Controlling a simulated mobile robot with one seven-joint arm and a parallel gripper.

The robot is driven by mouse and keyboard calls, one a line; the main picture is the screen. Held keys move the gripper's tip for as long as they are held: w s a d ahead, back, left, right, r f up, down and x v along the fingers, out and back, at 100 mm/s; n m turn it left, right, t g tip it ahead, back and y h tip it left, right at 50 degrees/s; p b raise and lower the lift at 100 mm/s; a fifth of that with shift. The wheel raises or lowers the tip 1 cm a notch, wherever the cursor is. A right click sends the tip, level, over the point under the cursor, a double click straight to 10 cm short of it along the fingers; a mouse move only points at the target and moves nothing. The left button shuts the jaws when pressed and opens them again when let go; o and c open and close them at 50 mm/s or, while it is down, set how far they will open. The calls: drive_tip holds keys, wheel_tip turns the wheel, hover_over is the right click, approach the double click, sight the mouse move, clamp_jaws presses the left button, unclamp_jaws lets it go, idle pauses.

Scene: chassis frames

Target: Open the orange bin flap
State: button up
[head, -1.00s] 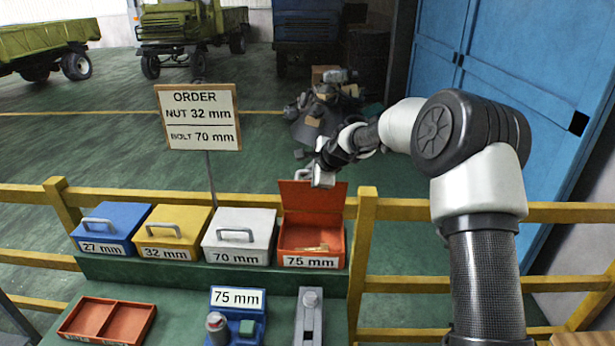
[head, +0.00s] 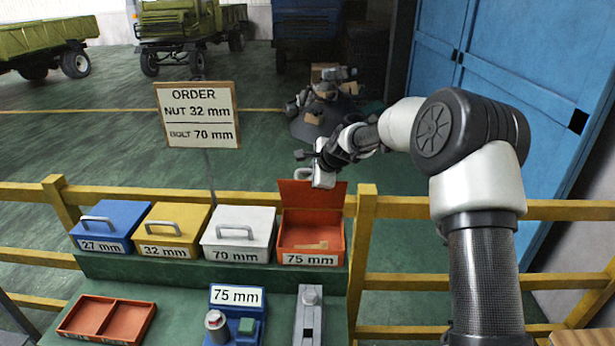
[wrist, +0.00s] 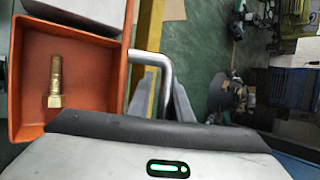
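The orange bin (head: 340,245) stands at the right end of the row of bins, labelled 75 mm. Its flap (head: 310,195) stands raised at the back, so the bin is open. My gripper (head: 316,175) is at the raised flap's top edge. In the wrist view the flap's grey handle (wrist: 150,57) runs down between my two fingers (wrist: 164,85), which look closed on it. A brass bolt (wrist: 55,82) lies inside the bin in the wrist view.
Blue (head: 112,220), yellow (head: 178,222) and white (head: 243,222) bins stand shut to the left. The order sign (head: 198,115) rises behind them. A yellow rail (head: 450,210) runs behind the bins. An orange two-part tray (head: 107,317) lies in front.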

drive_tip(key=s+d+r, duration=0.2)
drive_tip(key=d+r, duration=0.2)
drive_tip(key=r, duration=0.5)
drive_tip(key=s+d+r+p, duration=0.1)
drive_tip(key=s+d+r, duration=0.2)
drive_tip(key=r, duration=0.5)
drive_tip(key=shift+d+r, duration=0.35)
drive_tip(key=shift+r, duration=0.05)
idle(1.0)
drive_tip(key=shift+s, duration=0.1)
idle(0.3)
drive_tip(key=b+v, duration=0.1)
drive_tip(key=v, duration=1.6)
drive_tip(key=shift+s+d+r, duration=0.1)
drive_tip(key=shift+r, duration=0.05)
drive_tip(key=shift+c, duration=0.4)
